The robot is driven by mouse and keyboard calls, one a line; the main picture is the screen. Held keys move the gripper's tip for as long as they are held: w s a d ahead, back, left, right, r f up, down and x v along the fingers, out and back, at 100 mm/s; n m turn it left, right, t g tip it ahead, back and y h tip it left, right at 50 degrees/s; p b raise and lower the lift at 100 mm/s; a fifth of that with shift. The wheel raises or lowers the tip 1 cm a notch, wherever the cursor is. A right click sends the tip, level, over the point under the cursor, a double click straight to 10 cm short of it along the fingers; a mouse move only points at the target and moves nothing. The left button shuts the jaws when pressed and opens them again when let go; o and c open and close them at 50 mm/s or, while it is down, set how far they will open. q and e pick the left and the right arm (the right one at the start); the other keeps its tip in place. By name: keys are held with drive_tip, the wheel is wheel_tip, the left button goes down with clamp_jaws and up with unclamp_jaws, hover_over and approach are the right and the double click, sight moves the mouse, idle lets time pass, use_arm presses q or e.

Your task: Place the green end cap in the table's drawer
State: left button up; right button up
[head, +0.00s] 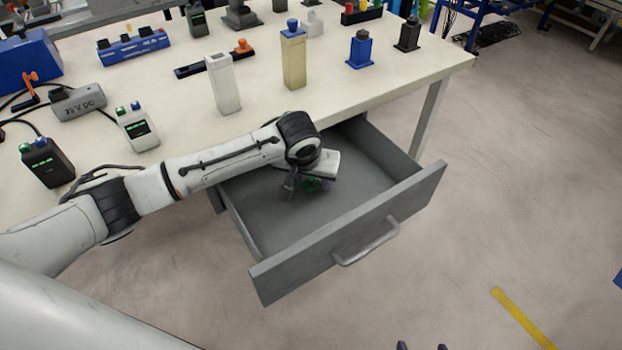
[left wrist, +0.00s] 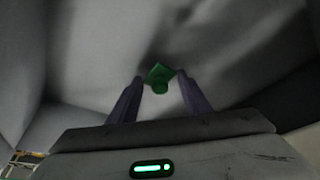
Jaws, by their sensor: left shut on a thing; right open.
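The green end cap (head: 313,184) is held inside the open grey drawer (head: 264,219), partly hidden by my gripper. In the left wrist view the end cap (left wrist: 160,76) shows between the fingertips, with a square flange and a round part. My left gripper (head: 302,187) is shut on it and points down into the drawer; it also shows in the left wrist view (left wrist: 160,86). I cannot tell whether the cap touches the drawer floor. The tips of my right gripper (head: 422,347) show at the bottom edge, apart and empty.
The table (head: 290,110) above the drawer holds a white post (head: 223,84), a tan post (head: 293,58), a blue block (head: 360,50) and several devices on the left. The drawer front with its handle (head: 366,243) stands out over clear floor. The visible drawer floor is bare.

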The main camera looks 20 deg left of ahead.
use_arm(q)
drive_tip(key=shift+f, duration=0.2)
drive_tip(key=o, duration=1)
drive_tip(key=shift+c, duration=0.2)
drive_tip(key=shift+o, duration=0.5)
drive_tip(key=shift+r, duration=0.1)
drive_tip(key=p+v, duration=0.2)
drive_tip(key=v, duration=1)
drive_tip(key=shift+w+r, duration=0.1)
drive_tip(key=shift+r, duration=0.05)
